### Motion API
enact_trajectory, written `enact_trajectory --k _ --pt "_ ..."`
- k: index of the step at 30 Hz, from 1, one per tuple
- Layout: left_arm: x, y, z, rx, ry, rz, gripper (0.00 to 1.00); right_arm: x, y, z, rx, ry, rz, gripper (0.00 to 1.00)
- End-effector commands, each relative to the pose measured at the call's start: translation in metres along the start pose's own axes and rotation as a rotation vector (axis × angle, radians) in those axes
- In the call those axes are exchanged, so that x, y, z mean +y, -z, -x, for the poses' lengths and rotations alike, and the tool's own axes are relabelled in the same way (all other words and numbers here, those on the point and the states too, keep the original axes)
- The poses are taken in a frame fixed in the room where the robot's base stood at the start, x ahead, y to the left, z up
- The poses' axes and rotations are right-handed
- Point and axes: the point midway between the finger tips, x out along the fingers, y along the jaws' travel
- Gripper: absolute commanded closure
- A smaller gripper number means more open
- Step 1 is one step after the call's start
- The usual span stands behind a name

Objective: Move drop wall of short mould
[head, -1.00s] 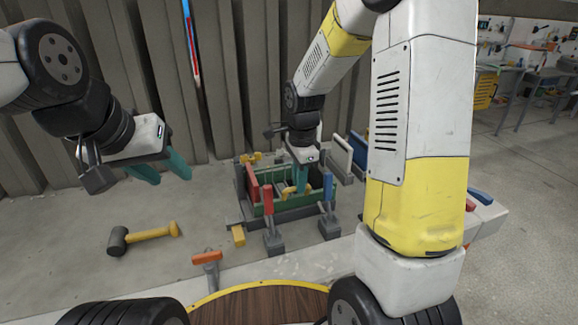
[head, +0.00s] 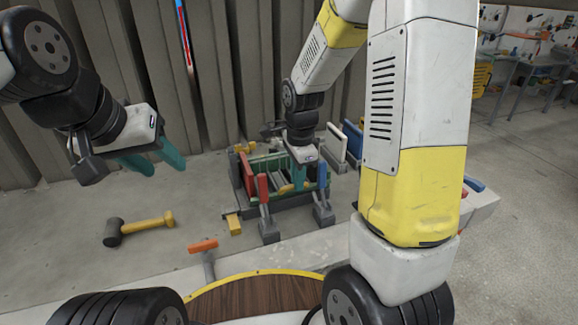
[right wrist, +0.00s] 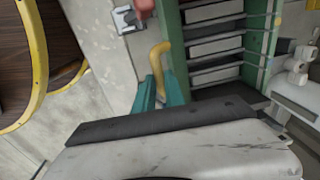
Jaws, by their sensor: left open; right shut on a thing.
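The short mould (head: 238,192) is a dark-based frame with green walls on the floor ahead of me. It also shows from above in the right wrist view (right wrist: 262,45), with grey bars across its inside. My right gripper (head: 298,180) reaches down at its near side. In the right wrist view its teal fingers (right wrist: 160,92) are shut on a curved yellow handle (right wrist: 158,56) beside the green wall. Whether the wall is off its base cannot be told. My left gripper (head: 155,160) is open and empty, above the floor left of the mould.
A red-handled clamp (head: 263,190) and a blue-handled clamp (head: 322,182) stand at the mould's near side. A yellow-handled hammer (head: 145,227) lies at left. An orange-handled tool (head: 203,246) is nearer me. White and blue panels stand right of the mould. Floor at left is mostly clear.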

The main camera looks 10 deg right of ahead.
Motion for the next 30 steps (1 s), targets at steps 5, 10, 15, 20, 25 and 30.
enact_trajectory --k 5,10,15,20,25,30 --pt "0.0000 0.0000 0.0000 0.000 0.000 0.000 0.56 0.0142 0.0003 -0.0069 0.000 -0.042 -0.004 0.72" --pt "0.0000 0.0000 0.0000 0.000 0.000 0.000 0.56 0.0126 0.0003 -0.0057 0.000 -0.036 -0.003 0.64" --pt "0.0000 0.0000 0.0000 0.000 0.000 0.000 0.56 0.0110 0.0001 -0.0047 0.000 -0.032 -0.002 0.64" --pt "0.0000 0.0000 0.0000 0.000 0.000 0.000 0.56 0.0101 0.0000 -0.0041 0.000 -0.029 -0.001 0.64" --pt "0.0000 0.0000 0.0000 0.000 0.000 0.000 0.56 0.0094 -0.0002 -0.0038 0.000 -0.027 0.000 0.64" --pt "0.0000 0.0000 0.0000 0.000 0.000 0.000 0.56 0.0089 -0.0002 -0.0033 0.000 -0.025 0.000 0.64"
